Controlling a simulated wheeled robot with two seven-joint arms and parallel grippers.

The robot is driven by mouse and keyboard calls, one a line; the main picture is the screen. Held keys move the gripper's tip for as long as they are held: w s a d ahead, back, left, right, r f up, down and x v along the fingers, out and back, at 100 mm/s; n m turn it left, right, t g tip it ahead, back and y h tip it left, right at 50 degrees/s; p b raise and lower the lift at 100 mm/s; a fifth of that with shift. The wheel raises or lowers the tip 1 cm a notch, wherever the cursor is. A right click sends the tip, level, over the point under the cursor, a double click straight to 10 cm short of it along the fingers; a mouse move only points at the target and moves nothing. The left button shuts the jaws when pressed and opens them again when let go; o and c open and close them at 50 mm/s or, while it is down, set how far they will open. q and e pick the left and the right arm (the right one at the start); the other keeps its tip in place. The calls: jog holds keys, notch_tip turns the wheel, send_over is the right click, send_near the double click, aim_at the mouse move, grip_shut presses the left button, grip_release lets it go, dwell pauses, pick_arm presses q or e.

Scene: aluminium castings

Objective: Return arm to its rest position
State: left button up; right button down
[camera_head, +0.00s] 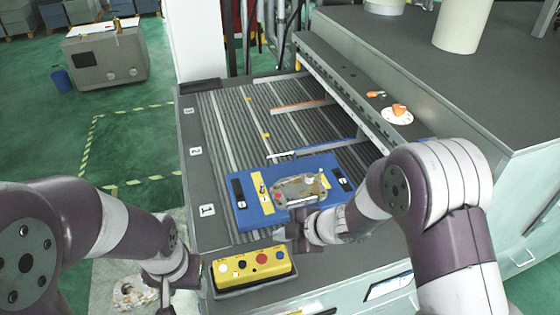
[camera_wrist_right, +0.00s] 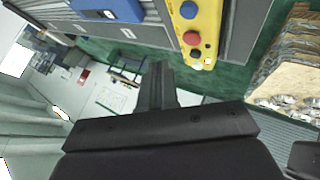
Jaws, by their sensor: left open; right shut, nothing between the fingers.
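My right arm (camera_head: 440,190) comes in from the right, and its gripper (camera_head: 293,232) is just in front of the blue fixture, above and behind the button box. In the right wrist view the right gripper's fingers (camera_wrist_right: 157,85) are together with nothing between them. My left arm (camera_head: 90,225) reaches in from the left. Its gripper (camera_head: 168,298) points down at the lower edge, left of the button box, and is open, though its fingers are partly cut off. A metal casting (camera_head: 298,190) lies on the blue fixture (camera_head: 258,208), apart from the left gripper.
A yellow button box (camera_head: 251,268) stands at the bench's front edge; it also shows in the right wrist view (camera_wrist_right: 195,35). Another casting (camera_head: 133,292) is at lower left. A ribbed conveyor (camera_head: 230,130) runs behind the fixture. Green floor (camera_head: 130,135) is clear at left.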

jog(key=s+d+f+m+h+b, duration=0.2)
jog(key=d+f+m+h, duration=0.15)
jog(key=d+m, duration=0.3)
jog(key=s+d+f+m+h+b, duration=0.25)
jog(key=d+m+h, duration=0.2)
jog(key=d, duration=0.25)
pick_arm(q)
notch_tip(320, 180, down, 14)
jog(key=b, duration=1)
jog(key=shift+w+f, duration=0.1)
jog(key=shift+f, duration=0.15)
pick_arm(e)
jog(key=s+d+f+m+g, duration=0.1)
jog(key=s+d+f+m, duration=0.1)
jog(key=s+m, duration=0.3)
jog(key=s+d+f+m+g, duration=0.2)
jog(key=s+f+m, duration=0.1)
jog(key=s+m, duration=0.1)
jog(key=shift+s+m, duration=0.4)
jog(key=shift+s, duration=0.3)
jog(key=shift+s, duration=0.15)
